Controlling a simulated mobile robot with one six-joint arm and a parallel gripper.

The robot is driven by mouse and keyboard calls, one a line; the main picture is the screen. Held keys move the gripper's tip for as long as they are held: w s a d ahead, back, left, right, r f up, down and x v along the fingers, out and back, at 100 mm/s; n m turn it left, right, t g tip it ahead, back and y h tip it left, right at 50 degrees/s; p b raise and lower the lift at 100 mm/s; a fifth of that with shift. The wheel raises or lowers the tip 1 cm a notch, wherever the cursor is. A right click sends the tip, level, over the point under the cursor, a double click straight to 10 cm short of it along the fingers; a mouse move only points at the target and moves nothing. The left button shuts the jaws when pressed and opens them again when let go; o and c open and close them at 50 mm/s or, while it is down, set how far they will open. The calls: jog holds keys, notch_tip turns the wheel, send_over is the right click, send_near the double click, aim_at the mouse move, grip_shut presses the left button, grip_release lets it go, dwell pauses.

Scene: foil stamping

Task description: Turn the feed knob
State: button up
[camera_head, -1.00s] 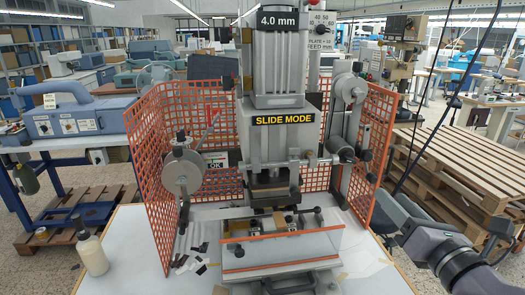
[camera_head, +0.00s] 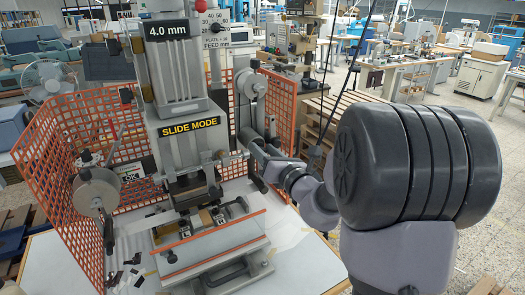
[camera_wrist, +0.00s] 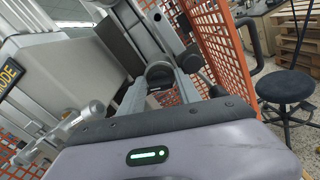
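A white dial plate marked FEED mm (camera_head: 214,42) stands at the top of the press, right of the 4.0 mm display. A small red-topped part (camera_head: 201,6) shows at its upper edge; I cannot tell whether this is the feed knob. My arm reaches in from the right in the head view, and its end is beside the press's right side, well below the plate. In the wrist view my gripper (camera_wrist: 160,82) has two grey fingers apart. A dark round part (camera_wrist: 160,71) shows between or beyond their tips; contact is unclear.
The press carries a SLIDE MODE sign (camera_head: 190,125). Orange mesh guards (camera_head: 45,160) flank it, and the right guard is close to my arm. A clear, orange-edged cover (camera_head: 212,245) is in front. A black stool (camera_wrist: 285,88) stands beyond the guard.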

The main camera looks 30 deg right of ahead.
grip_shut()
jog(key=shift+n, duration=0.3)
jog(key=n+b, duration=0.4)
jog(key=b, duration=0.1)
jog(key=n+b, duration=0.4)
jog(key=b, duration=0.1)
jog(key=n+b, duration=0.5)
jog(key=shift+a+f, duration=0.15)
jog(key=shift+a, duration=0.1)
jog(key=shift+b, duration=0.3)
